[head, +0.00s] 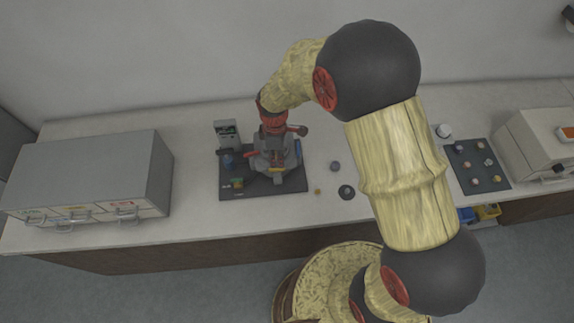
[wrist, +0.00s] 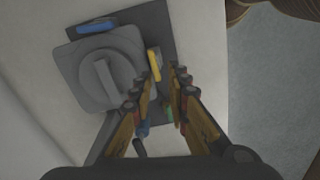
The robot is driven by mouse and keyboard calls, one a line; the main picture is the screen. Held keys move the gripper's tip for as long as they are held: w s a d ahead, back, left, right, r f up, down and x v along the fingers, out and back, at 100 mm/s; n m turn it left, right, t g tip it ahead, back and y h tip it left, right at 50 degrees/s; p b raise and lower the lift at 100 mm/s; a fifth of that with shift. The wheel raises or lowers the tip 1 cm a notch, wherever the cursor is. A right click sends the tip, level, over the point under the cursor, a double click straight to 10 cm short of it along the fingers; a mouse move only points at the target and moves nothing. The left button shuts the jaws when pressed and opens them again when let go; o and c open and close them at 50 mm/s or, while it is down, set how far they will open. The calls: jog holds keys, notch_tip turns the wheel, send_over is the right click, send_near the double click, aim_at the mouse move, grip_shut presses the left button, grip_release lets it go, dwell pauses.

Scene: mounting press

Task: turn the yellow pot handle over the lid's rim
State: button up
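In the wrist view a grey press pot with a round lid (wrist: 121,85) stands on a dark mat. A raised grey bar crosses the lid. The yellow pot handle (wrist: 154,62) stands at the lid's right side, close to my left fingertip. My gripper (wrist: 166,82) is open, its two fingers apart with nothing held between them. I cannot tell whether a finger touches the yellow handle. In the head view my gripper (head: 273,150) is over the press, and my wrist hides much of the lid and handle.
A blue handle (wrist: 97,26) lies on the pot's far side. The dark mat (head: 290,186) carries a small box (head: 227,133) at the left. Small knobs (head: 346,191) stand right of it. A grey drawer cabinet (head: 90,170) is at the left, a tray of parts (head: 462,184) at the right.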

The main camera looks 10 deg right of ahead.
aim_at(277, 168)
jog(key=shift+w+a+r+n, duration=0.15)
jog(key=shift+w+n, duration=0.2)
jog(key=shift+n, duration=0.25)
jog(key=shift+w+a+n, duration=0.1)
jog(key=shift+w+n, duration=0.05)
jog(key=shift+n, duration=0.35)
notch_tip(277, 168, down, 8)
jog(key=shift+r, duration=0.1)
grip_shut()
